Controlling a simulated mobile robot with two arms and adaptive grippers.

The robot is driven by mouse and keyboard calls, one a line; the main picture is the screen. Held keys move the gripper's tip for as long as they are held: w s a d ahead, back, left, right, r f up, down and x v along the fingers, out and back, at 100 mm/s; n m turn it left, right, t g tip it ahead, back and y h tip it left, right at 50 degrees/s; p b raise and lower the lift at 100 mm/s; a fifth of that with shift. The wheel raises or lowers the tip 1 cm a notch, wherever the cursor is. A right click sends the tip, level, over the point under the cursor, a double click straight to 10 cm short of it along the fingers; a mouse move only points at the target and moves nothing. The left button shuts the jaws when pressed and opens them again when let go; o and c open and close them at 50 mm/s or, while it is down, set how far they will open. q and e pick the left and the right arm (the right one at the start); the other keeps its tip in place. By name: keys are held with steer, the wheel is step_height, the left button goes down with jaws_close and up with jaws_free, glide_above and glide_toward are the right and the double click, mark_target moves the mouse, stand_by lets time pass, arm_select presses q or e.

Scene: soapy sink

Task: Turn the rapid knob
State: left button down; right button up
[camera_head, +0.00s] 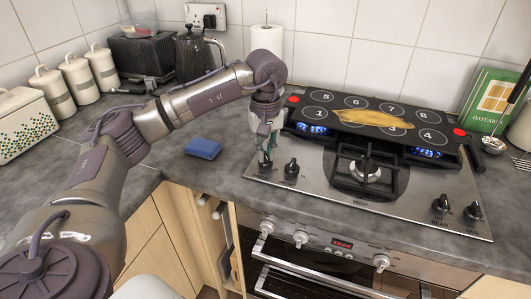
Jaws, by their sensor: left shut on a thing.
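My left gripper (265,158) points down at the front left of the steel gas hob (330,198). Its fingers are shut on the leftmost hob knob, which they mostly hide. A black knob (291,167) stands just to the right of the fingers. Two more black knobs, one here (440,205) and one farther right (473,211), sit at the hob's front right. I cannot read which knob is marked rapid. My right gripper is not in view.
Blue flames (312,127) burn under a black numbered griddle plate (320,113) with a yellow flat food (375,118) on it. The front burner (365,170) shows no flame. A blue sponge (203,148) lies on the worktop. Oven knobs (301,238) line the front below.

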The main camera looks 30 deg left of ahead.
arm_select(q)
steer(key=m, duration=0.3)
steer(key=shift+m+b, duration=0.3)
steer(key=shift+m, duration=1.6)
steer(key=c, duration=1.2)
jaws_free()
steer(key=shift+r, duration=0.1)
step_height(320, 180, up, 12)
